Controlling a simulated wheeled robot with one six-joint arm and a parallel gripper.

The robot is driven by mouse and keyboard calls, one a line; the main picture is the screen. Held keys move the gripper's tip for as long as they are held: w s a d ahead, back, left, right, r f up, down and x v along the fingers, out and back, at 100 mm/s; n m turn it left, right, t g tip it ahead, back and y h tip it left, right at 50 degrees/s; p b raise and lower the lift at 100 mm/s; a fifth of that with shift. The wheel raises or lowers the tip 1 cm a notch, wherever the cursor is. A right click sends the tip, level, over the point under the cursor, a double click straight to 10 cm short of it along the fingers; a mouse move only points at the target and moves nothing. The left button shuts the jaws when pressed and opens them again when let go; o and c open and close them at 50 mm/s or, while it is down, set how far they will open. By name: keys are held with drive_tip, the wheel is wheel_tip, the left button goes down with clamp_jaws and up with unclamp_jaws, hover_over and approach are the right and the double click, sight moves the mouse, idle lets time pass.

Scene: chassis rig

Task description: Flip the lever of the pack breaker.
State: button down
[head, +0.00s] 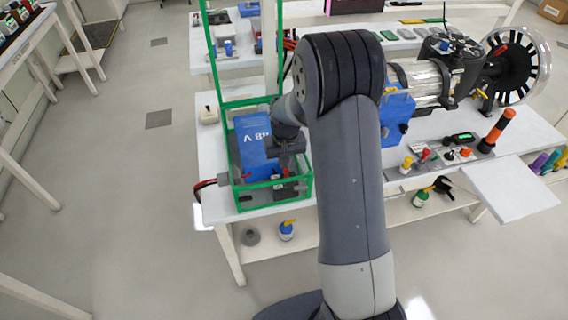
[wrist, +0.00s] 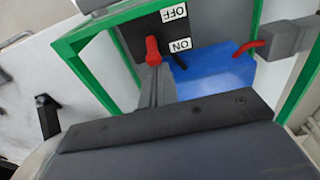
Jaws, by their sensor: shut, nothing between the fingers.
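The pack breaker (wrist: 125,35) is a dark panel with white OFF and ON labels, upside down in the wrist view. Its red lever (wrist: 152,46) lies level with the ON label, to its left. My gripper (wrist: 156,72) is shut and empty, its fingertips right at the lever's end; I cannot tell whether they touch. The blue pack (wrist: 215,72) is beside the fingers and also stands in the green frame in the head view (head: 252,140). There my gripper (head: 284,168) is low inside the frame and partly hidden by my arm.
Green frame bars (head: 272,204) surround the pack and breaker closely. A red cable end (wrist: 248,48) and a grey block (wrist: 287,38) are on the right in the wrist view. A motor assembly (head: 425,82) and several small tools share the white bench (head: 520,130).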

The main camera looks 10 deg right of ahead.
sight(286, 169)
drive_tip(key=s+t+b, duration=0.1)
drive_tip(key=t+b, duration=0.1)
drive_tip(key=b, duration=0.3)
drive_tip(key=shift+s+f, duration=0.2)
drive_tip(key=t+b, duration=0.1)
drive_tip(key=b, duration=0.2)
drive_tip(key=s+t+b, duration=0.1)
drive_tip(key=t+b, duration=0.1)
drive_tip(key=b, duration=0.1)
drive_tip(key=shift+s+r, duration=0.15)
drive_tip(key=shift+s, duration=0.15)
drive_tip(key=shift+s+r+t, duration=0.1)
drive_tip(key=shift+r+t, duration=0.2)
drive_tip(key=shift+t, duration=0.1)
drive_tip(key=shift+r+p, duration=0.55)
drive_tip(key=shift+r, duration=0.4)
